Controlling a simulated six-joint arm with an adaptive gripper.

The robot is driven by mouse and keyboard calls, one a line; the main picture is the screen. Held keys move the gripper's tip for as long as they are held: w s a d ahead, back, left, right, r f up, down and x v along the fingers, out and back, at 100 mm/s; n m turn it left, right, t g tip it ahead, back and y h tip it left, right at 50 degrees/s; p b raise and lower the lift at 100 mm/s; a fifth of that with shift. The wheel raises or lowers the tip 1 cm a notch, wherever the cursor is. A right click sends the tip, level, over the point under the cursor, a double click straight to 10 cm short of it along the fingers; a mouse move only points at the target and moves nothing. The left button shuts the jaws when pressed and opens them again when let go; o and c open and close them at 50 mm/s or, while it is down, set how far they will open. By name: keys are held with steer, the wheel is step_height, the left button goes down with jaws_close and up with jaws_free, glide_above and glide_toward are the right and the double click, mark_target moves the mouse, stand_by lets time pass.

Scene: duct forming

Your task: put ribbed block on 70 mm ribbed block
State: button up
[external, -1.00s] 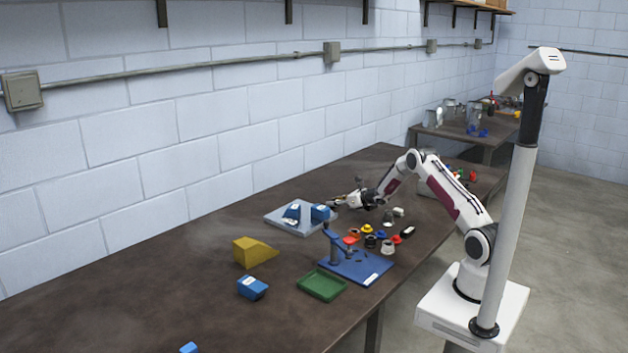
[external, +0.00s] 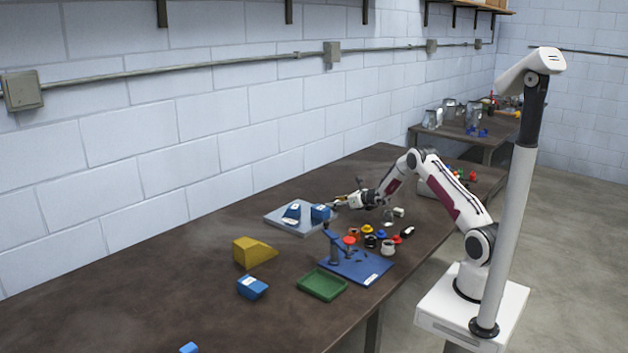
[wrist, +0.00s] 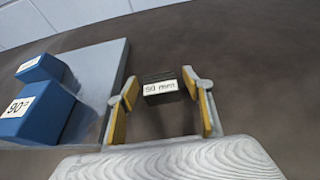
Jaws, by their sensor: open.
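In the wrist view a small dark block (wrist: 158,77) has a white label that seems to read 50 mm. It lies on the brown table between and just beyond the tips of my gripper (wrist: 160,92). The gripper is open, with its yellow-padded fingers apart on either side and a gap to the block. In the external view my gripper (external: 338,204) is low at the right of the grey plate, and the dark block there is too small to make out. I cannot pick out a block labelled 70 mm in either view.
The grey plate (wrist: 108,75) with blue blocks (wrist: 38,108), one labelled 90°, is left of my gripper. Nearer the external camera are a yellow wedge (external: 252,252), a green tray (external: 322,285), a blue board (external: 352,268) and several small coloured parts.

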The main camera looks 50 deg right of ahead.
steer(key=shift+v, duration=3.75)
steer(key=shift+d+f, duration=0.1)
steer(key=shift+f, duration=0.05)
steer(key=s+a+r+n+g+y, duration=0.1)
steer(key=s+a+r+n+y, duration=0.15)
steer(key=a+r+n, duration=0.45)
steer(key=s+a+r+n+g+y, duration=0.1)
steer(key=s+a+r+n, duration=0.1)
steer(key=s+a+r, duration=0.45)
steer(key=s+a+r+n+g+y, duration=0.1)
steer(key=a+r+n+y, duration=0.1)
steer(key=a+r+n, duration=0.5)
steer(key=s+a+n+g, duration=0.3)
steer(key=s+a, duration=0.4)
steer(key=a, duration=0.1)
steer(key=s+a+r+n+g+h, duration=0.15)
steer(key=s+n, duration=0.25)
steer(key=s, duration=0.4)
steer(key=s+a+r+n+g, duration=0.1)
steer(key=s+a+n, duration=0.25)
steer(key=s, duration=0.55)
steer(key=s+d+n+h, duration=0.2)
steer(key=s+d+n, duration=0.2)
steer(key=s, duration=0.3)
steer(key=s+d+f+n+h, duration=0.1)
steer(key=s+d+n+h, duration=0.2)
steer(key=s, duration=0.5)
steer(key=shift+d+n+t, duration=0.35)
steer(key=shift+d+n, duration=0.05)
steer(key=shift+n, duration=0.45)
